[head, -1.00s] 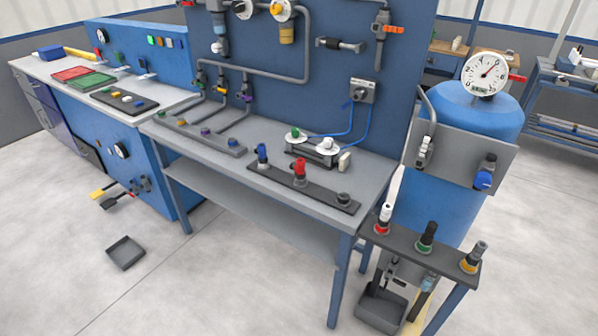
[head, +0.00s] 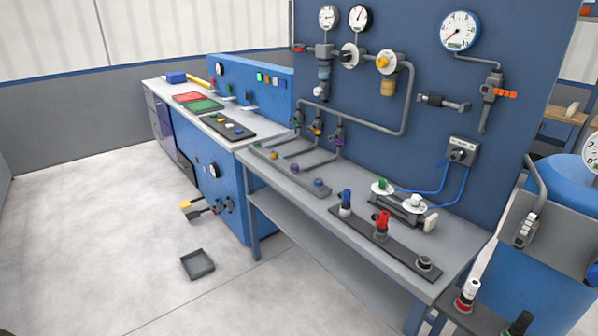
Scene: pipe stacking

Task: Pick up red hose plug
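A red plug (head: 381,223) stands upright on a dark rail (head: 403,248) on the grey workbench. A blue plug (head: 346,202) stands to its left on the same rail, and a short dark fitting (head: 424,263) sits at the rail's right end. A white plug with a red ring (head: 467,295) stands on a separate dark shelf at the lower right. I cannot tell from the picture which of these is the hose plug. Neither of my grippers is in view.
Behind the bench is a blue panel (head: 440,135) with gauges, pipes and valves. A blue tank (head: 565,220) stands at the right. A grey tray (head: 197,264) lies on the floor, left of the bench. The pale floor (head: 90,240) at the left is open.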

